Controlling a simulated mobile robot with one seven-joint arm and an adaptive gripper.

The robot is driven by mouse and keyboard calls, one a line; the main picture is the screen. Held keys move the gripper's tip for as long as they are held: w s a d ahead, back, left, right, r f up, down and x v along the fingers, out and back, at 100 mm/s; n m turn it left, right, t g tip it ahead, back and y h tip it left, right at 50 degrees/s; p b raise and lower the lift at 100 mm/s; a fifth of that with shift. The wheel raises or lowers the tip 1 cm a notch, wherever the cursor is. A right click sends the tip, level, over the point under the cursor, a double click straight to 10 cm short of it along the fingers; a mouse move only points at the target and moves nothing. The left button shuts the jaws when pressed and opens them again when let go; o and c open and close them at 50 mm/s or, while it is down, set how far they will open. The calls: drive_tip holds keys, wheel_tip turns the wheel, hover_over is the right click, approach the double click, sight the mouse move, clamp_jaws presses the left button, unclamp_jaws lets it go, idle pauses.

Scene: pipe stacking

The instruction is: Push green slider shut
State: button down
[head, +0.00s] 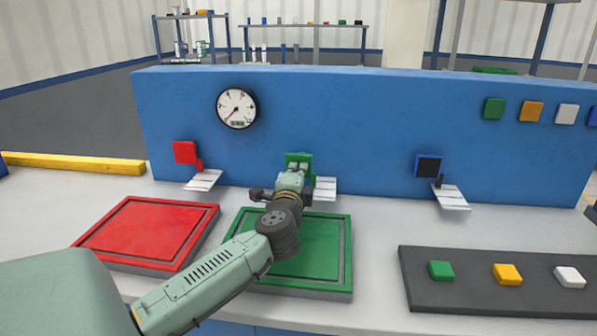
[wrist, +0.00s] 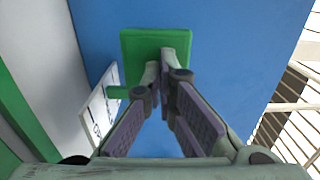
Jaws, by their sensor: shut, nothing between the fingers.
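The green slider shows as a green square (head: 293,157) on the blue wall panel, partly hidden by my gripper in the head view. The wrist view shows the green square (wrist: 140,43) more fully, with a short green tab (wrist: 117,92) reaching over a white marked plate (wrist: 98,112). My gripper (wrist: 167,62) is shut and empty, its fingertips together in front of the square's lower edge in the wrist view. I cannot tell whether the tips touch it. In the head view my gripper (head: 299,169) points at the wall, left of the white plate (head: 325,188).
A red slider (head: 185,152) sits left and a black-faced one (head: 428,166) right, each with a white plate. A gauge (head: 236,108) hangs above. Red (head: 150,232) and green (head: 325,250) trays lie on the table, with a dark button panel (head: 470,295) at right.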

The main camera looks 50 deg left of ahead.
sight(300, 162)
drive_tip(key=x, duration=0.4)
drive_tip(key=shift+w+a, duration=0.15)
drive_tip(key=shift+w, duration=0.05)
drive_tip(key=shift+a+r, duration=0.1)
drive_tip(key=shift+r, duration=0.15)
